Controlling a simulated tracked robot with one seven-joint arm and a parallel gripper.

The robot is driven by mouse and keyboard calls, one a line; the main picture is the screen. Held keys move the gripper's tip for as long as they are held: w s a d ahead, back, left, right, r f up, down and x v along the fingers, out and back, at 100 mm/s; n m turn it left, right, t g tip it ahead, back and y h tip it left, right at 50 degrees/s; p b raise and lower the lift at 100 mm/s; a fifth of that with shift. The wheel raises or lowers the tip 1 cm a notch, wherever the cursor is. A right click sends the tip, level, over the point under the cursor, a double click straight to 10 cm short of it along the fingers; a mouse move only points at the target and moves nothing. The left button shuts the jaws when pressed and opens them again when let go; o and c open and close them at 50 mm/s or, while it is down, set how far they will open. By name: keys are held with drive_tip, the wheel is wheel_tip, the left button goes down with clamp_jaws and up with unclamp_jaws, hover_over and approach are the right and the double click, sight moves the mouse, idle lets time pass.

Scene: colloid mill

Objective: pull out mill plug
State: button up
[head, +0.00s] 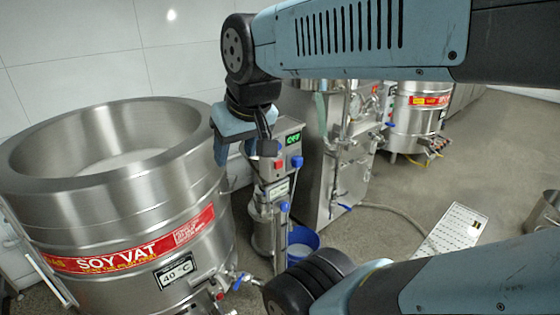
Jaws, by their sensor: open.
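The colloid mill appears to be the narrow steel machine (262,222) in the middle of the head view, with a grey control box (291,142) that has a green display, a red button and blue knobs. I cannot make out its plug; it may be hidden behind my gripper or too small to tell. My gripper (244,154) points down in front of the wall, beside the left edge of the control box in the picture. It is open, and I see nothing between its fingers. I cannot tell whether it touches the box.
A large steel soy vat (130,215) fills the left. A blue bucket (303,240) stands on the floor by the mill. A taller steel machine (335,175) stands behind, with another vat (418,118) further back. A white perforated panel (452,232) lies at right. Open floor lies at right.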

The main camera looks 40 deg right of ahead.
drive_tip(key=shift+o, duration=0.7)
drive_tip(key=shift+w+f, duration=0.25)
drive_tip(key=shift+o, duration=0.5)
drive_tip(key=w+f+m+g+y, duration=0.3)
drive_tip(key=w+f+m, duration=0.2)
drive_tip(key=shift+y, duration=0.3)
drive_tip(key=w+d+f+m+y, duration=0.6)
drive_tip(key=w+m, duration=0.2)
drive_tip(key=w, duration=0.2)
drive_tip(key=w+d+f+m+t+y, duration=0.1)
drive_tip(key=w+d+f+m+t, duration=0.3)
drive_tip(key=d, duration=0.3)
drive_tip(key=w+d+f+m+t, duration=0.35)
drive_tip(key=d+m, duration=0.25)
drive_tip(key=d, duration=0.2)
drive_tip(key=s+d+f+m+t+h, duration=0.2)
drive_tip(key=d+f+m+t+h, duration=0.2)
drive_tip(key=d, duration=0.6)
drive_tip(key=s+d+f+m+t+h, duration=0.2)
drive_tip(key=d+f+m+t+h, duration=0.2)
drive_tip(key=d+f+m, duration=0.4)
drive_tip(key=shift+s+d+f+h, duration=0.25)
drive_tip(key=shift+d+h, duration=0.45)
drive_tip(key=shift+d, duration=0.2)
drive_tip(key=shift+w+r, duration=0.1)
